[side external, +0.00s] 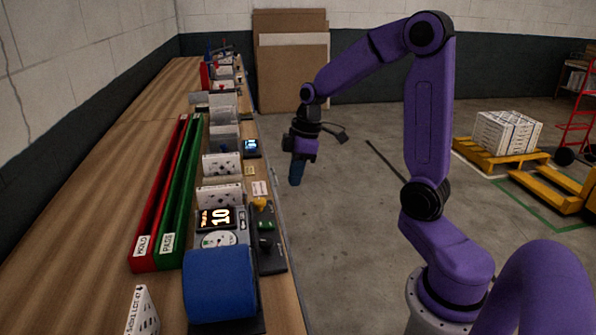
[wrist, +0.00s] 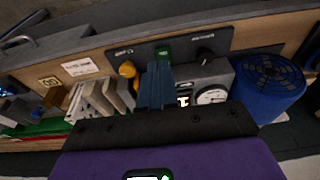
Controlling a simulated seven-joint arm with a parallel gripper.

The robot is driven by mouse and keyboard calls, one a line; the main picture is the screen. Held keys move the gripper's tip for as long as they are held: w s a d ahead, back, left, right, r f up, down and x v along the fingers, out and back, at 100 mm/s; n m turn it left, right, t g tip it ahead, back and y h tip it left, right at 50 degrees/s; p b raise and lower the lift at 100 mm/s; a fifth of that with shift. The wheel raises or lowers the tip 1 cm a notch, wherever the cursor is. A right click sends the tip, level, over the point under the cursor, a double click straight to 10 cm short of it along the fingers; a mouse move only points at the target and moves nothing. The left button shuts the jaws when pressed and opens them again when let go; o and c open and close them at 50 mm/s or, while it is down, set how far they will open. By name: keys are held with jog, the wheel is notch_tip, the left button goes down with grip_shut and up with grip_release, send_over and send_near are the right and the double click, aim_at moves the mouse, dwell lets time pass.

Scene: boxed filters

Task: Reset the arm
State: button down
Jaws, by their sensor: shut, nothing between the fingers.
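My arm is purple with black joints. My gripper (side external: 295,178) points down beside the long wooden bench (side external: 100,185), over the open floor and apart from the bench edge in the side view. Its blue-grey fingers (wrist: 156,88) are together and empty in the wrist view. In that view they overlap the control panel and the instrument with a round gauge (wrist: 212,96), but I see no contact.
The bench carries a red tray (side external: 160,200), a green tray (side external: 183,200), white boxes (side external: 221,164), a lit display (side external: 215,217) and a blue drum (side external: 219,284). A panel with knobs (side external: 266,240) lines its edge. A pallet (side external: 500,155) stands far right.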

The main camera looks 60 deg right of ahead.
jog(key=s+a+n+g, duration=0.1)
jog(key=s+a+n, duration=0.1)
jog(key=s+a, duration=0.95)
jog(key=s+a+n+h, duration=0.1)
jog(key=s+a, duration=0.1)
jog(key=s, duration=1)
jog(key=shift+s+a+n, duration=0.2)
jog(key=shift+a+n, duration=0.05)
jog(key=shift+n, duration=0.15)
